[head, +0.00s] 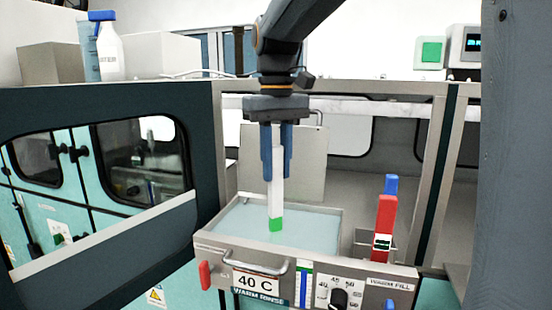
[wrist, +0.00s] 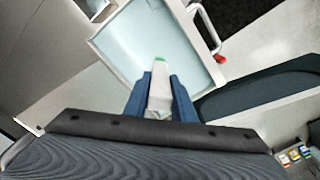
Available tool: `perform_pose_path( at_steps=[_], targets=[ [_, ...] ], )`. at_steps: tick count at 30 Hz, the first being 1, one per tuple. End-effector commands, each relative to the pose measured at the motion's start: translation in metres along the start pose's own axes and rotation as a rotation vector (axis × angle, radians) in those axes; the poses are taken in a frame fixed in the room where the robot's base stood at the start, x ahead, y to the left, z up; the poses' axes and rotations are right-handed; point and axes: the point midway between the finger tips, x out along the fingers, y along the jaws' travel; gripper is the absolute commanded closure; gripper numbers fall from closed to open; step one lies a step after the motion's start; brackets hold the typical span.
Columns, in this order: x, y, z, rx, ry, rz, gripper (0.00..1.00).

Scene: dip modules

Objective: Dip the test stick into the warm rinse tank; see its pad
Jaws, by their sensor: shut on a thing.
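My gripper (head: 276,150) is shut on the white test stick (head: 275,188) and holds it upright above the warm rinse tank (head: 338,228). The stick's pad (head: 275,225) at its lower end is green. In the head view the pad shows against the pale blue liquid (head: 240,222); I cannot tell whether it touches it. In the wrist view the stick (wrist: 159,92) sits between the blue fingers of my gripper (wrist: 160,88), with the green pad (wrist: 160,58) over the tank (wrist: 95,45). The tank's front carries a "40 C" sign (head: 256,282) and a "WARM RINSE" label.
A red and blue object (head: 384,225) stands upright at the tank's right, by the "WARM FILL" label. A metal handle (head: 250,262) and a black knob (head: 339,298) are on the tank front. A frame post (head: 432,180) rises at the right. An upright panel (head: 300,165) stands behind the tank.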

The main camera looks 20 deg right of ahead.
Motion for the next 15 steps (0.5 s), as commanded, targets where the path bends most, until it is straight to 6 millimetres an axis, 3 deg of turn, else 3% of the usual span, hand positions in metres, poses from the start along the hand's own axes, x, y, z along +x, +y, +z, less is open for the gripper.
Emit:
perform_pose_path(
  at_steps=[15],
  targets=[
    [0.040, 0.000, 0.000, 0.000, 0.000, 0.000, 0.95]
  ],
)
